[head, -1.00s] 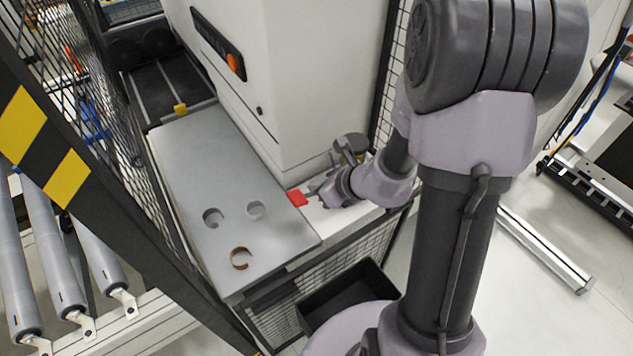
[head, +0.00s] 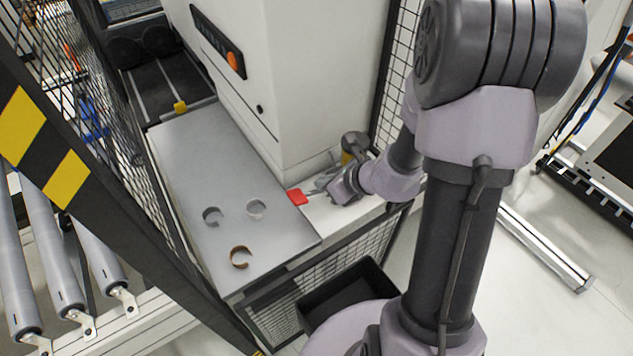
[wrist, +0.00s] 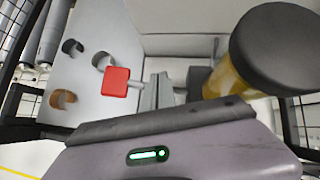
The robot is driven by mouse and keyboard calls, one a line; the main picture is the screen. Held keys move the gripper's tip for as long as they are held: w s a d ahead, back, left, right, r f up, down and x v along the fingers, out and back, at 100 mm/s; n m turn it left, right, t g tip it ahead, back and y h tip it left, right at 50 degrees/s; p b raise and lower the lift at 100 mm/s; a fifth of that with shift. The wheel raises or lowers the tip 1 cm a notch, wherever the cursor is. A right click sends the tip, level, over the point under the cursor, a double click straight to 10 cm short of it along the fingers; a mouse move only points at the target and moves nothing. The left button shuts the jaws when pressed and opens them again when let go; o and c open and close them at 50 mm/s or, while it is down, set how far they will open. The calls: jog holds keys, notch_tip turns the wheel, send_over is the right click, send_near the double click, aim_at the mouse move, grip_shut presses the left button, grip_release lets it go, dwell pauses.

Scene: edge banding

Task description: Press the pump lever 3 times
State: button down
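The pump lever ends in a red paddle (head: 297,197), beside the grey plate at the foot of the white machine. The paddle also shows in the wrist view (wrist: 117,82), on a thin rod running right behind my fingers. The pump's dark-capped, amber reservoir (wrist: 232,80) stands to the right in the wrist view; it also shows behind my wrist in the head view (head: 353,147). My gripper (head: 322,186) is just right of the paddle. Its fingers (wrist: 157,92) look closed together, with nothing seen between them. Whether they touch the rod I cannot tell.
A grey plate (head: 185,160) carries several C-shaped rings, one of them brown (head: 240,257). The white machine (head: 310,80) rises behind the pump. A black bin (head: 350,295) stands below, and a mesh guard (head: 395,80) is close to my arm.

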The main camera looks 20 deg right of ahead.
jog(key=shift+d+f, duration=0.1)
jog(key=shift+f, duration=0.55)
jog(key=r+p, duration=0.1)
jog(key=d+r+p, duration=0.1)
jog(key=r+p, duration=0.1)
jog(key=d+r+p, duration=0.1)
jog(key=r+p, duration=0.1)
jog(key=shift+w+d, duration=0.2)
dwell(0.3)
